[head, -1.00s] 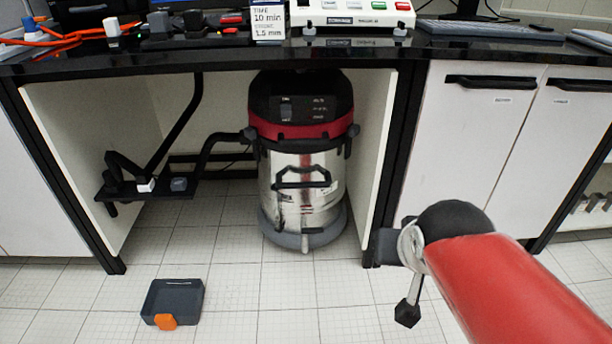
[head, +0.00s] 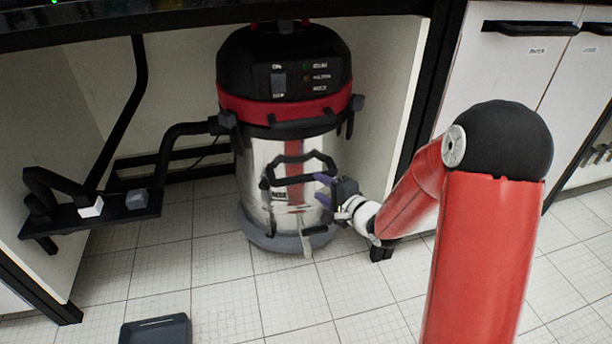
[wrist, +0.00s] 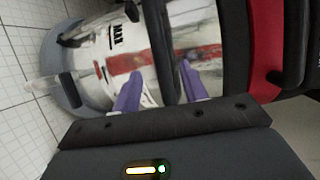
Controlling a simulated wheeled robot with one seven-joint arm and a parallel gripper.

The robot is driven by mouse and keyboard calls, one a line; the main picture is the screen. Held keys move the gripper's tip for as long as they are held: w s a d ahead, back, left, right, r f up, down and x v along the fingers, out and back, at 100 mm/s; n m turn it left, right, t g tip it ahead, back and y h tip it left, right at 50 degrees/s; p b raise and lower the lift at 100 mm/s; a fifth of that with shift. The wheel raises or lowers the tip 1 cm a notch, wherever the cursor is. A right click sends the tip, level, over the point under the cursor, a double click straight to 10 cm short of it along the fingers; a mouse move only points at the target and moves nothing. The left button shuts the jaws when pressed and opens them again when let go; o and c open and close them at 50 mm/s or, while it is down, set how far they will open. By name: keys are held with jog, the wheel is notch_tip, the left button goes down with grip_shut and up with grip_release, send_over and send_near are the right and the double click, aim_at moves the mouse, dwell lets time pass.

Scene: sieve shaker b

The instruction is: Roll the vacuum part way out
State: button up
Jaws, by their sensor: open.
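The vacuum (head: 265,165) stands upright under the bench, with a steel drum, a red band and a black top. Its black front handle (head: 275,181) sticks out from the drum. My gripper (head: 320,190) is open at the right end of this handle, its purple fingers pointing at it. In the wrist view the fingers (wrist: 158,82) lie either side of a dark handle bar (wrist: 158,40) in the picture. I cannot tell whether they touch it. The drum (wrist: 205,45) fills the area beyond them, tilted in this view.
A black hose (head: 180,130) runs from the vacuum to a low shelf (head: 100,215) at left. Bench panels and a black leg (head: 425,125) flank the bay. A dark tray (head: 155,331) lies on the floor in front at left. Other tiled floor in front is clear.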

aim_at(309, 180)
jog(key=b+x, duration=0.1)
jog(key=x, duration=0.6)
jog(key=shift+w+a, duration=0.15)
grip_shut()
